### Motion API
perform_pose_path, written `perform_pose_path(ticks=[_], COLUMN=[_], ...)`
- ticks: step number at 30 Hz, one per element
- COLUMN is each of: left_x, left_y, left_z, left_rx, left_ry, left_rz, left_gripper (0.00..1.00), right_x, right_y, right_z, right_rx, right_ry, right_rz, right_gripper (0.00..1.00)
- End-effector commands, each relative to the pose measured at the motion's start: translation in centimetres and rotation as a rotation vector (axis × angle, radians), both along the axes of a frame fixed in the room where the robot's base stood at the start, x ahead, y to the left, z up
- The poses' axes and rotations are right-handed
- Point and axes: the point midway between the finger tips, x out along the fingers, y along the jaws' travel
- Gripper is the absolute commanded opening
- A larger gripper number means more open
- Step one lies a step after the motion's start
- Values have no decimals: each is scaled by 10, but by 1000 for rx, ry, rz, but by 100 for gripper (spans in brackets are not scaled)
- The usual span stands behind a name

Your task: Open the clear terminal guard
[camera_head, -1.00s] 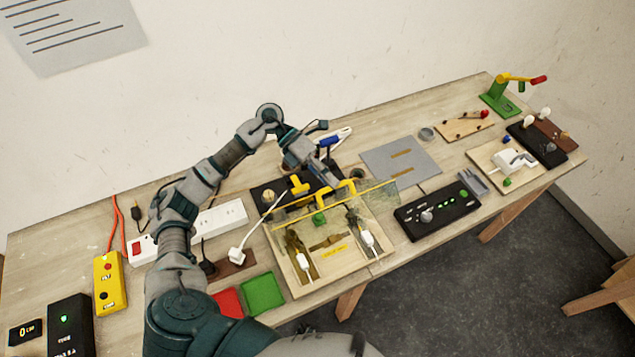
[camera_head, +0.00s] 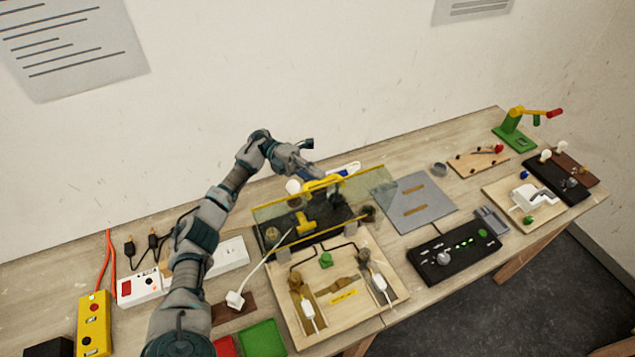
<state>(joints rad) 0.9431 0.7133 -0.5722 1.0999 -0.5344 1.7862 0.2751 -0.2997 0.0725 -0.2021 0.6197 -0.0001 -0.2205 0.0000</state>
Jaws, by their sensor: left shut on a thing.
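The clear terminal guard (camera_head: 277,214) is a see-through panel with a yellow edge and a yellow handle. It stands raised, near upright, at the back of the wooden terminal board (camera_head: 350,328). My left gripper (camera_head: 322,184) is shut on the yellow handle at the guard's top edge, with its arm reaching in from the left. The fingertips are small and partly hidden by the handle. On the board, the terminals, a green knob (camera_head: 326,261) and two white plugs show uncovered. My right gripper is not in view.
A black panel with a yellow lever (camera_head: 305,223) lies behind the guard. A black control box (camera_head: 457,252) and a grey mat (camera_head: 418,203) are to the right. A yellow switch box (camera_head: 94,323) stands far left.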

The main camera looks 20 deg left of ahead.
Motion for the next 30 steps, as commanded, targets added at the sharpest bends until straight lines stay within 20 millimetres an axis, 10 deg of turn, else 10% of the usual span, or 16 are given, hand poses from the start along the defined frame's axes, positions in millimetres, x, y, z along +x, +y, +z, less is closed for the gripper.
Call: perform_pose_path(ticks=[12,16,30], left_x=[1,1,0], left_y=[1,1,2], left_z=[-5,-4,19], left_rx=[2,1,-4], left_ry=[11,10,2], left_rz=[0,-1,-1], left_gripper=[0,39,39], right_x=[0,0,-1], right_y=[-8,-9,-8], right_z=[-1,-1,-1], right_rx=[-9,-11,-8], right_ry=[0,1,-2], right_rz=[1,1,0], right_gripper=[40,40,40])
